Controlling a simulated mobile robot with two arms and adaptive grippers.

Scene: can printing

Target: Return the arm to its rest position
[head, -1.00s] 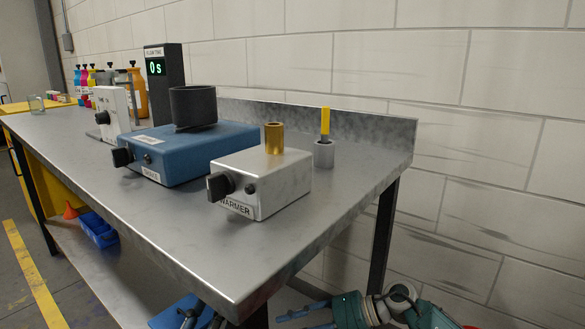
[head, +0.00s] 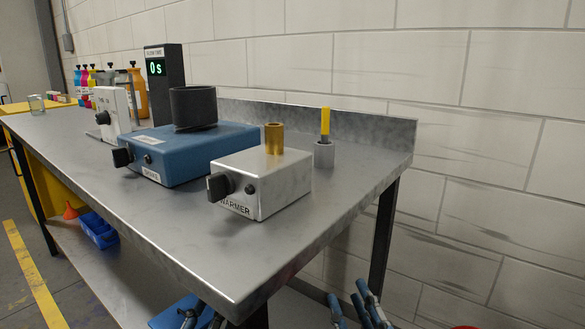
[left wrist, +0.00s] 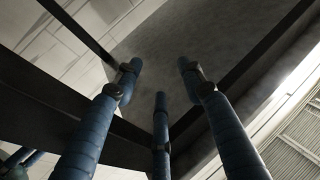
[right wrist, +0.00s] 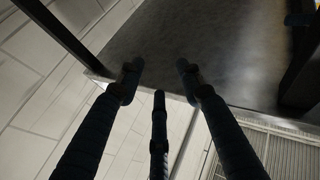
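My right gripper (head: 348,292) shows at the bottom of the head view, below the table's right end, with its blue fingers pointing up. In the right wrist view its fingers (right wrist: 158,68) are spread apart with nothing between them. My left gripper (head: 186,312) shows only in part at the bottom edge of the head view, below the table's front edge. In the left wrist view its fingers (left wrist: 156,68) are also spread and empty. Both wrist cameras look at the underside of a surface. Most of both arms is out of view.
The metal table (head: 215,245) bears a silver warmer (head: 285,190), a blue device (head: 205,150) with a dark cup (head: 193,108), a timer (head: 166,75) reading 0 s, and a grey holder (head: 324,154) with a yellow-tipped tool. A table leg (head: 383,235) stands near my right gripper.

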